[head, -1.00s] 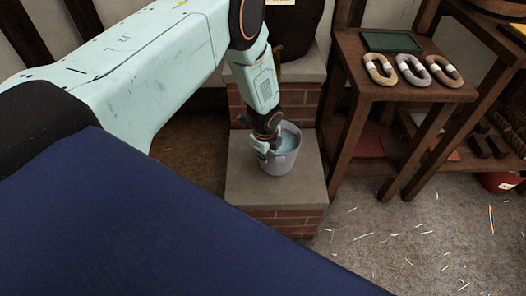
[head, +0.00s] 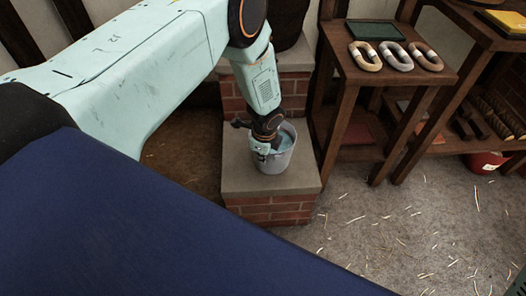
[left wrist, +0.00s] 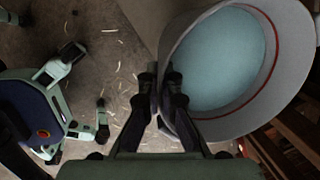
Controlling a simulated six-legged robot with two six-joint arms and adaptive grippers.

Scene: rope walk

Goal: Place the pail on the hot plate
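A grey metal pail (head: 278,165) with pale blue contents is upright over the grey slab (head: 238,180) of a low brick step. I cannot tell whether its base touches the slab. My left gripper (head: 262,151) is at the pail's left rim. In the left wrist view the pail (left wrist: 245,125) fills the upper right, with a red line inside its wall. There the left gripper's fingers (left wrist: 160,95) look closed on the pail's near wall, one on each side. My right gripper is not in view. No hot plate can be made out for certain.
A taller brick block (head: 292,88) stands behind the step. To the right, a wooden stand (head: 398,82) holds a dark green tray (head: 376,31) and three coiled rope loops (head: 397,56). A red bucket (head: 484,162) is farther right. The straw-littered floor (head: 400,230) in front is open.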

